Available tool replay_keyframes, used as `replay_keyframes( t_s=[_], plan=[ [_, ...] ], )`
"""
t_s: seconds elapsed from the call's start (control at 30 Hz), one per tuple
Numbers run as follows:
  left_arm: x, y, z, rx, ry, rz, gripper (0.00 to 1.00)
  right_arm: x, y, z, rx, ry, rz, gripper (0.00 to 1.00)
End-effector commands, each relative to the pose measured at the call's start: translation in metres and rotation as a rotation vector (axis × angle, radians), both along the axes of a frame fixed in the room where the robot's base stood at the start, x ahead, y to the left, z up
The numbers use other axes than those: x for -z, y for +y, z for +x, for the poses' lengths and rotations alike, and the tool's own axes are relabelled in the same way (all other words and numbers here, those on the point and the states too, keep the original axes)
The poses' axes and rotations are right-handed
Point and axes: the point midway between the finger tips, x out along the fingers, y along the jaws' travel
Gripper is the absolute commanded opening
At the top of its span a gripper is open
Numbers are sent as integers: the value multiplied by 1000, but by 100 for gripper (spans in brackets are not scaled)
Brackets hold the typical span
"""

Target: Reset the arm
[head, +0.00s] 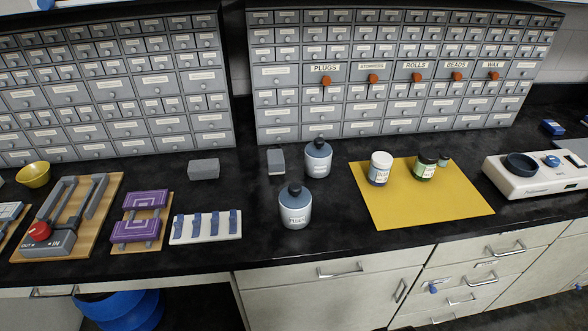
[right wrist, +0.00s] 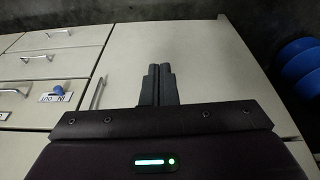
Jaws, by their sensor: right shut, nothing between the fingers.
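My right gripper (right wrist: 157,84) shows in the right wrist view. Its two dark fingers are together with nothing between them. It is in front of the pale cabinet doors below the bench, touching nothing that I can see. Neither gripper shows in the head view, and my left gripper is in no view.
The black bench (head: 260,240) holds two grey bottles (head: 295,208), a yellow mat (head: 410,205) with jars, a white device (head: 535,175), and wooden boards (head: 95,215) at left. Drawer cabinets (head: 400,80) stand behind. A blue round object (head: 120,308) is below the bench at left.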

Motion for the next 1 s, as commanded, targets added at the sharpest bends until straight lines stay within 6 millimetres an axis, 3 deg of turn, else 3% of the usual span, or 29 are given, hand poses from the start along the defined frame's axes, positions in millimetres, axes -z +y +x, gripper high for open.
replay_keyframes(
  t_s=[0.03, 0.1, 0.3, 0.5, 0.7, 0.83, 1.0],
  plan=[
    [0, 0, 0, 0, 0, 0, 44, 30, -1, -6, -1, 19, -2, 0],
    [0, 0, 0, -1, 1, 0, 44, 73, -2, -17, -4, 36, -4, 0],
    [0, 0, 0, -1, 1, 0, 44, 186, -11, -74, -14, 83, -10, 0],
    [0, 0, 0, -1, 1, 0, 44, 265, -25, -155, -24, 126, -16, 0],
    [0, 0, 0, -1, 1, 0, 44, 297, -37, -215, -31, 149, -20, 0],
    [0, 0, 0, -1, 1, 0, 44, 302, -40, -230, -33, 154, -20, 0],
    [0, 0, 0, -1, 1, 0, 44, 303, -40, -230, -33, 154, -20, 0]
  ],
)
